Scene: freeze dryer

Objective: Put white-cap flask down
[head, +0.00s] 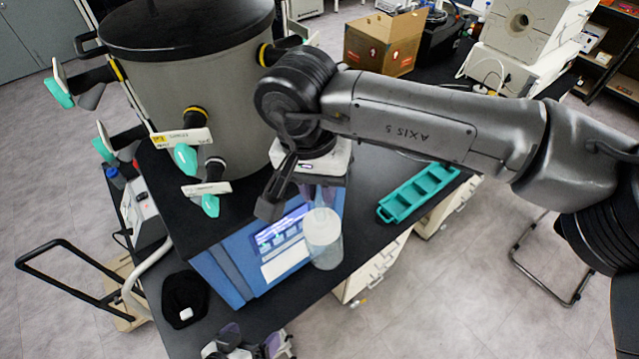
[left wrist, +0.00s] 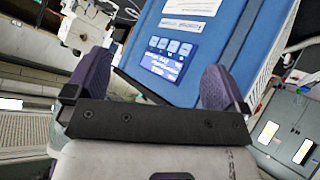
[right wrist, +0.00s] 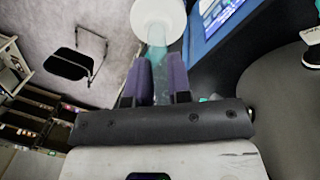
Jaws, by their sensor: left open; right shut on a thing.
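The white-cap flask (head: 328,257) is clear with a broad white cap (head: 322,227). In the head view it is beside the right side of the blue freeze dryer base, over the bench edge; I cannot tell whether it touches the bench. My right gripper (head: 318,196) is shut on it; the right wrist view shows the clear flask (right wrist: 157,57) between the purple fingers (right wrist: 160,70) and the white cap (right wrist: 158,14) beyond. My left gripper (head: 252,346) is open and empty at the bottom of the head view. Its spread fingers (left wrist: 157,82) face the dryer's screen in the left wrist view.
The blue dryer base (head: 222,274) with its lit screen (head: 280,231) carries a grey drum (head: 215,100) with side valves. A teal rack (head: 418,192) lies on the black bench (head: 372,215) to the right. A black item (head: 185,297) lies left. A cardboard box (head: 383,44) stands behind.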

